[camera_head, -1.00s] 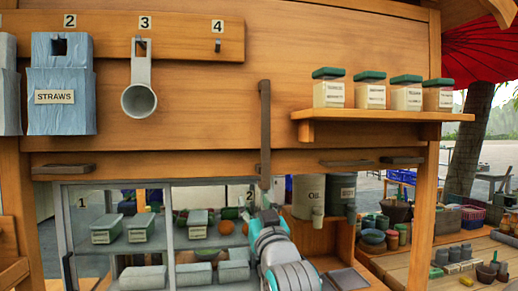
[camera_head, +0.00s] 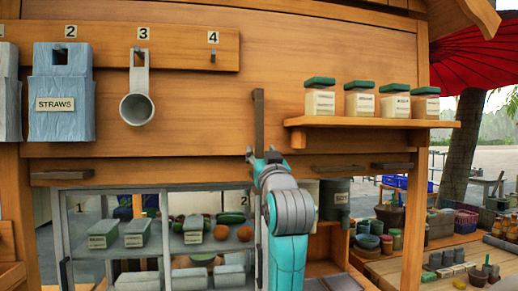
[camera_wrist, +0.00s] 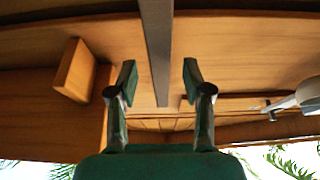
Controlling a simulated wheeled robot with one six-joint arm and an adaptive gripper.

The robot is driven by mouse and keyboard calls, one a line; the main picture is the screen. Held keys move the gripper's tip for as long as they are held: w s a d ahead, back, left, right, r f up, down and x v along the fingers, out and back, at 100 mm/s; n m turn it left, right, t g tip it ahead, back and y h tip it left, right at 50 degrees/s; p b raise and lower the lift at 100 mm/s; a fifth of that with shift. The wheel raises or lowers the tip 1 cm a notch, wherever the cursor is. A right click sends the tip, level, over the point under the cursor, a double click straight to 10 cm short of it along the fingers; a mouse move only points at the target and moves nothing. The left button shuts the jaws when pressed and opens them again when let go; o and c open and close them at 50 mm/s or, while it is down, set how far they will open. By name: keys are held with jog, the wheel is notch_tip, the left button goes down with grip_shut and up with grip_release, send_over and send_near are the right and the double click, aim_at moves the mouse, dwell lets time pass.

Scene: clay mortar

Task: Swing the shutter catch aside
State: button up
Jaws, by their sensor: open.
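The shutter catch (camera_head: 259,120) is a dark, narrow upright bar on the wooden shutter front, right of the picture's middle. It hangs vertical, and its lower part is hidden behind my gripper (camera_head: 262,153). In the wrist view, the catch (camera_wrist: 157,45) runs down from the top edge into the gap between the two fingers of my gripper (camera_wrist: 159,78). The fingers are open, one on each side of the bar, with a gap showing on both sides. I cannot tell whether the bar is fully between the fingertips in depth.
A shelf (camera_head: 375,123) with several green-lidded jars juts out to the right of the catch. A scoop (camera_head: 137,105) and a straws holder (camera_head: 62,120) hang at left. Dark handles (camera_head: 340,172) line the shutter's lower edge. A glass case (camera_head: 150,179) stands below.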

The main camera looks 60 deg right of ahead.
aim_at(259, 149)
jog(key=shift+x, duration=1.85)
grip_shut()
